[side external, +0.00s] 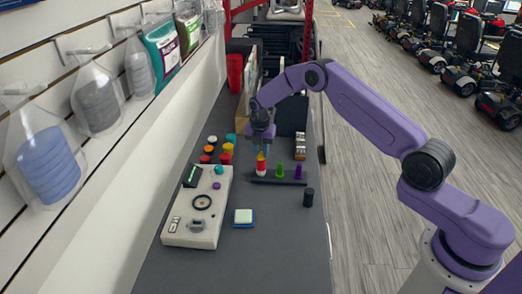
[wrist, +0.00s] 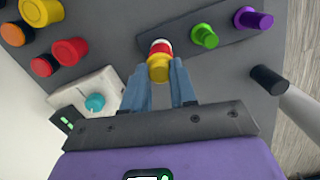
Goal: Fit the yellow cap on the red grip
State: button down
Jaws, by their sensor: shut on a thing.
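My gripper (side external: 262,148) points down over the dark bar (side external: 262,181) on the counter. Its two blue fingers, also in the wrist view (wrist: 159,78), are shut on the yellow cap (wrist: 158,70), which shows small in the side view (side external: 261,156). The red grip (side external: 261,169) stands upright on the bar directly below the cap. In the wrist view a red band with a white part (wrist: 160,47) shows just beyond the cap. Cap and grip look lined up and very close; whether the cap is seated cannot be told.
A green grip (wrist: 204,36) and a purple grip (wrist: 252,18) stand on the same bar, right of the red one. Several coloured caps (side external: 226,148) cluster at left. A pale control box (side external: 198,232), a small square pad (side external: 243,217) and a black cylinder (side external: 308,197) stand nearer.

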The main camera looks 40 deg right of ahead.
jog(key=shift+f, duration=0.15)
jog(key=shift+c, duration=2.2)
grip_release()
jog(key=shift+r, duration=3)
